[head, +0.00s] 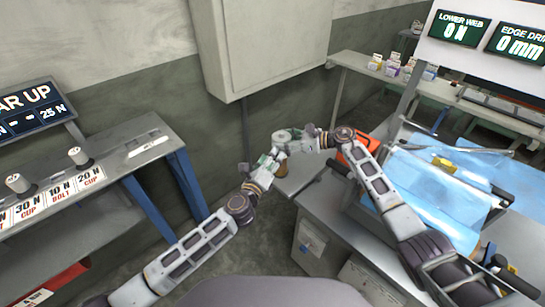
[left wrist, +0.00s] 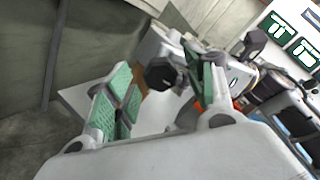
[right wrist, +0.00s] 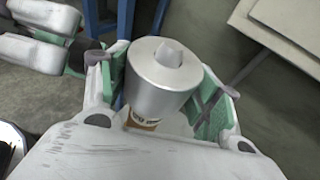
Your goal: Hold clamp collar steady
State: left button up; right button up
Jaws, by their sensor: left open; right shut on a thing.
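My right gripper (head: 283,140) is shut on a silver cylinder (right wrist: 162,72) with a small knob on top and a brown printed band low on its side. I cannot tell whether it is the clamp collar; no other thing is clearly a collar. Below the right gripper in the head view, a small tan part (head: 281,168) shows. My left gripper (head: 266,164) is open close by, to the left of the right gripper. In the left wrist view its green pads stand apart, with a dark angular part (left wrist: 160,73) beyond them; what it belongs to is unclear.
A left shelf (head: 112,182) carries silver weights (head: 77,156) and printed labels. A large wall cabinet (head: 265,45) hangs behind my grippers.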

pick_arm(q)
jog(key=shift+x, duration=0.8)
jog(key=c, duration=1)
